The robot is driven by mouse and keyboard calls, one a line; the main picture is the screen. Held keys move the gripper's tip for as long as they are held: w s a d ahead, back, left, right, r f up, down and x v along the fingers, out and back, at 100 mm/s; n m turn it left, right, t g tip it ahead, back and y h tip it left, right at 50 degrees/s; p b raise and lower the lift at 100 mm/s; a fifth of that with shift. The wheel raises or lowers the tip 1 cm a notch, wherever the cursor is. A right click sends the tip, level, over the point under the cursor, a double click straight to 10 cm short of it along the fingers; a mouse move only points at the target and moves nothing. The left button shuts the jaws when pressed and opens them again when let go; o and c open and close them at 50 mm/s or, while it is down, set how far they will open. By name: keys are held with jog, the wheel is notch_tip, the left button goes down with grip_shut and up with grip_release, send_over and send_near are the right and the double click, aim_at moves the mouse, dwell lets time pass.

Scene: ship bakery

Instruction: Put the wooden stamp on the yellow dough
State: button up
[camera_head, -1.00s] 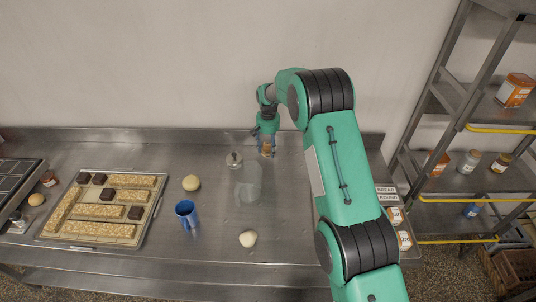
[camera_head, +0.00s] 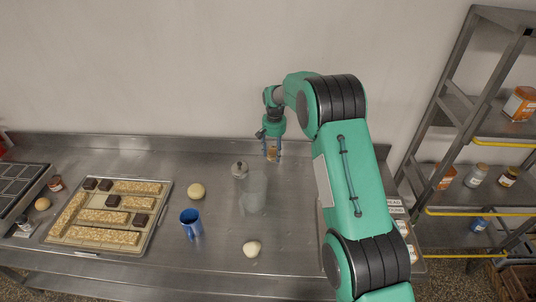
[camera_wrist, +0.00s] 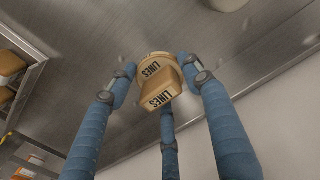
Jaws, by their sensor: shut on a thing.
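The wooden stamp (camera_head: 271,152) is held between the fingers of my gripper (camera_head: 272,156), at the back of the steel counter. In the wrist view, the stamp (camera_wrist: 158,82) is a light wooden piece marked "LINES", with the blue fingers of my gripper (camera_wrist: 165,88) shut around it. The yellow dough (camera_head: 196,190) is a round ball on the counter, left of my gripper and behind a blue mug. My gripper is well apart from it. A paler dough ball (camera_head: 252,248) lies near the front of the counter.
A clear glass vessel (camera_head: 253,195) and a metal-topped jar (camera_head: 240,170) stand between my gripper and the yellow dough. The blue mug (camera_head: 191,223) is in front of that dough. A tray (camera_head: 152,226) of bars is at left; shelves (camera_head: 490,140) stand at right.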

jog(key=s+a+r+p, duration=0.1)
jog(key=s+a+p, duration=0.1)
jog(key=s+a, duration=0.4)
jog(key=s+a+r+p, duration=0.2)
jog(key=s+a, duration=0.4)
jog(key=a, duration=1)
jog(key=s+a+r+p, duration=0.1)
jog(key=s+a+p, duration=0.3)
jog(key=s+a, duration=0.3)
jog(key=a, duration=0.5)
jog(key=shift+r, duration=0.25)
jog(key=shift+f, duration=0.1)
send_over(194, 193)
jog(key=shift+w+a+f, duration=0.1)
jog(key=shift+f, duration=2.9)
jog(key=shift+f, duration=0.1)
jog(key=shift+f+p, duration=0.3)
jog(key=shift+f, duration=1.5)
jog(key=shift+f, duration=0.1)
